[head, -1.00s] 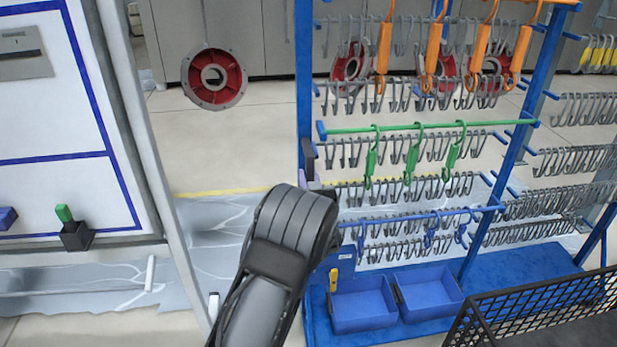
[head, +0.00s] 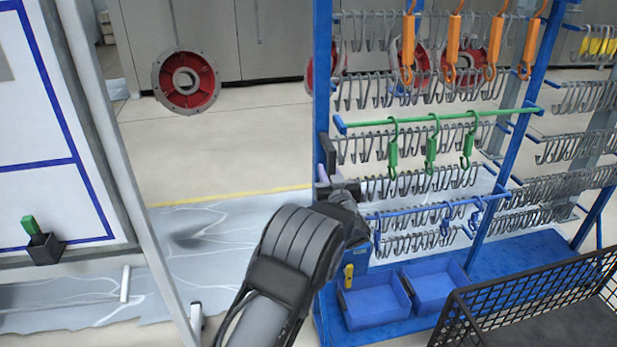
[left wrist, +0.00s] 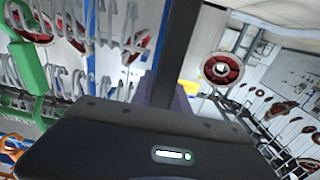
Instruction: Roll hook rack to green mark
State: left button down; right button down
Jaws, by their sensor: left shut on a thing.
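The hook rack (head: 322,95) is a blue frame with rows of grey hooks and several orange and green hooks. It stands right of centre in the head view. My left gripper (head: 328,180) is at its left upright, shut on a black upright handle there. In the left wrist view the black handle (left wrist: 178,50) rises between the finger pads, and my left gripper (left wrist: 170,95) is seen from behind. The fingertips are mostly hidden by the wrist. No green floor mark can be made out. My right gripper is out of view.
A black mesh basket (head: 530,300) stands at the front right, close to the rack's base. Blue bins (head: 373,303) sit on that base. A white panel (head: 45,150) with blue lines stands at left. Floor with a yellow line (head: 230,198) lies open between panel and rack.

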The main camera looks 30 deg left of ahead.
pick_arm(q)
jog(key=shift+s+a+f, duration=0.1)
jog(key=shift+s+a, duration=0.6)
jog(key=shift+a, duration=0.35)
jog(key=c, duration=1.5)
grip_release()
jog(key=shift+s+a, duration=0.3)
jog(key=shift+a, duration=0.05)
jog(key=shift+c, duration=0.2)
jog(key=shift+o, duration=1.3)
jog(key=shift+w+d, duration=0.1)
jog(key=shift+d, duration=0.15)
jog(key=shift+w+d, duration=0.25)
jog(key=shift+d, duration=0.1)
jog(key=shift+s+a, duration=0.1)
jog(key=v, duration=0.7)
jog(key=shift+s+d+b, duration=0.2)
jog(key=shift+d+b, duration=0.2)
jog(key=shift+b, duration=0.05)
